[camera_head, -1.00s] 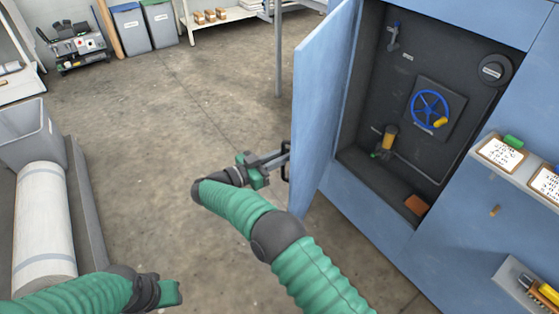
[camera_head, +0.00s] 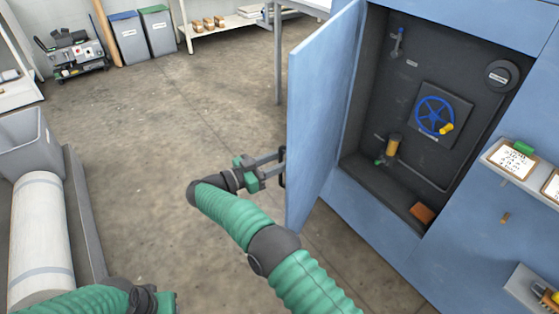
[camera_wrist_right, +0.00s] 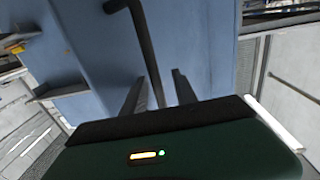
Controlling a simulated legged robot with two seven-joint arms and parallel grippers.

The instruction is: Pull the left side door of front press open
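The blue side door (camera_head: 318,110) of the press (camera_head: 430,250) stands wide open, swung out toward the left in the head view. A dark bar handle (camera_head: 282,166) is on its outer face near the free edge. My right gripper (camera_head: 274,164) is at this handle. In the right wrist view the handle bar (camera_wrist_right: 142,40) runs down between the two fingers (camera_wrist_right: 160,92), which stand apart with a gap beside the bar. My left gripper (camera_head: 168,302) is at the bottom edge of the head view, far from the door; its fingers are not clear.
Inside the press are a blue handwheel (camera_head: 435,116) and a yellow-handled valve (camera_head: 393,146). A grey bin (camera_head: 38,142) and a white roll (camera_head: 40,235) stand at left. A grey post (camera_head: 278,60) rises behind the door. The floor (camera_head: 160,130) left of the door is clear.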

